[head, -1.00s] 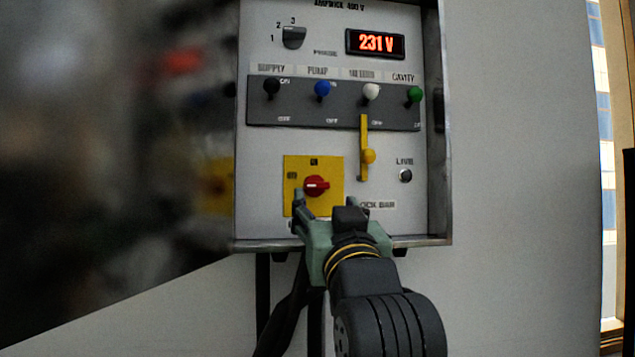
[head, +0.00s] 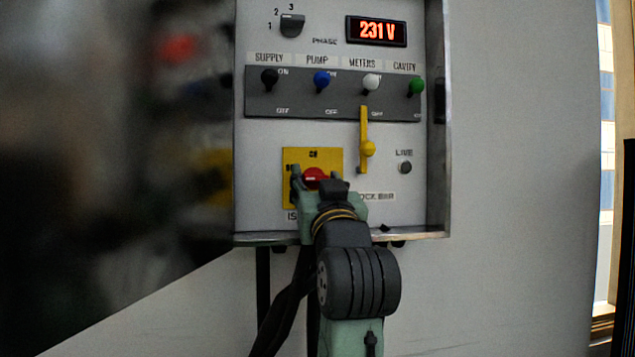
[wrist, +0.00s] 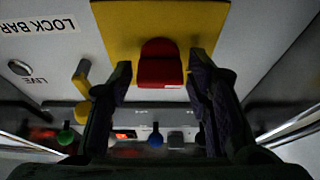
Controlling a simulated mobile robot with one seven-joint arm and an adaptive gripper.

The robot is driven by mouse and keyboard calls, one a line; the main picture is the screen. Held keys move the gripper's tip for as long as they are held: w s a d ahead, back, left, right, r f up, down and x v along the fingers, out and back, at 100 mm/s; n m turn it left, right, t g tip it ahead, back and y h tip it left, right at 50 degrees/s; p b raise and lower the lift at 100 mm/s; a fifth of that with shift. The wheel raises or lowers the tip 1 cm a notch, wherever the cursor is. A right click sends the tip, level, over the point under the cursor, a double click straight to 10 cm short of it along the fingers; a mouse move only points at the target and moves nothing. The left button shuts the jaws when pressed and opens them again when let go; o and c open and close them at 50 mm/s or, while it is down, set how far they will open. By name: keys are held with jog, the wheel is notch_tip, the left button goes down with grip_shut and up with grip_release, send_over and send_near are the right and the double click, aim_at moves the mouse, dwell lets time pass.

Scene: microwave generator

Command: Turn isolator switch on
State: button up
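The isolator switch is a red knob (head: 315,174) on a yellow square plate (head: 294,156) at the panel's lower left. The wrist view shows the red knob (wrist: 160,65) upside down, in front of the yellow plate (wrist: 112,24). My gripper (head: 314,184) is at the knob in the head view and hides its lower part. In the wrist view my gripper (wrist: 160,82) is open, with one finger on each side of the knob and a small gap on both sides. The knob's exact turn angle is hard to read.
A yellow lock bar (head: 364,140) stands upright right of the plate, and shows close beside one finger in the wrist view (wrist: 82,78). Several coloured toggles line a dark strip (head: 340,106) above. The display (head: 376,31) reads 231 V. The LIVE lamp (head: 405,167) looks unlit.

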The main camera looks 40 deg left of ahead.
jog(key=c, duration=0.8)
jog(key=shift+c, duration=0.2)
jog(key=shift+s+m+t+h, duration=0.1)
jog(key=shift+m+t+h, duration=0.2)
jog(key=shift+m, duration=0.4)
jog(key=m+t+h, duration=0.1)
jog(key=m, duration=0.3)
jog(key=shift+a+h, duration=0.1)
jog(key=shift+h, duration=0.3)
jog(key=m+h, duration=0.1)
jog(key=m, duration=0.3)
jog(key=m+t+h, duration=0.1)
jog(key=m+h, duration=0.1)
jog(key=m, duration=0.1)
jog(key=shift+s+r+m+t, duration=0.2)
jog(key=shift+m+t, duration=0.1)
jog(key=shift+m, duration=0.1)
jog(key=m+h, duration=0.1)
jog(key=m, duration=0.1)
jog(key=m+h, duration=0.1)
jog(key=m, duration=0.2)
jog(key=shift+a+h, duration=0.1)
jog(key=shift+h, duration=0.2)
jog(key=m, duration=0.2)
jog(key=m+g+h, duration=0.1)
jog(key=m, duration=0.1)
jog(key=shift+r+g, duration=0.1)
jog(key=shift+g, duration=0.2)
jog(key=shift+m, duration=0.3)
